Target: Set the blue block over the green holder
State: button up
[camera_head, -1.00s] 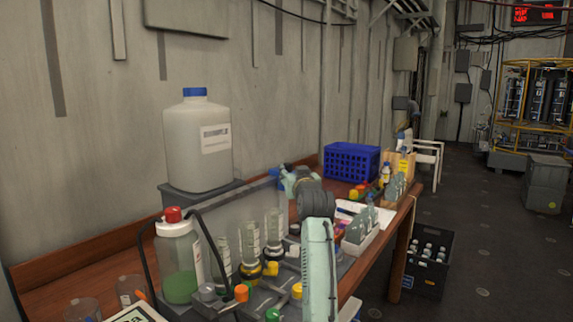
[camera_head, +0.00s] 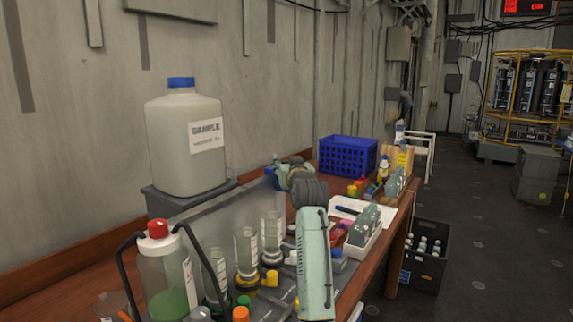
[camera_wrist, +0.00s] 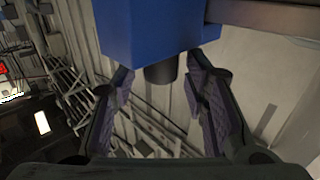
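My gripper (camera_wrist: 160,88) points toward the wall, above the table. In the wrist view, the blue block (camera_wrist: 155,28) fills the top middle and covers the fingertips. The fingers are well apart and seem shut on the block at their tips; the contact itself is hidden. A short dark cylinder (camera_wrist: 161,73) shows at the block's edge between the fingers, with gaps on both sides. In the head view, a small patch of the blue block (camera_head: 270,172) shows by the gripper's end, left of my dark wrist. I cannot make out with certainty which thing is the green holder.
Clear cylinders with coloured fittings (camera_head: 246,250) and a red-capped bottle (camera_head: 168,278) stand at the front. A large blue-capped jug (camera_head: 187,140) stands on a plinth (camera_head: 190,197) by the wall. A blue crate (camera_head: 347,157) and a white rack (camera_head: 362,252) stand to the right.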

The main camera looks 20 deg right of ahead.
grip_shut()
dwell(0.6)
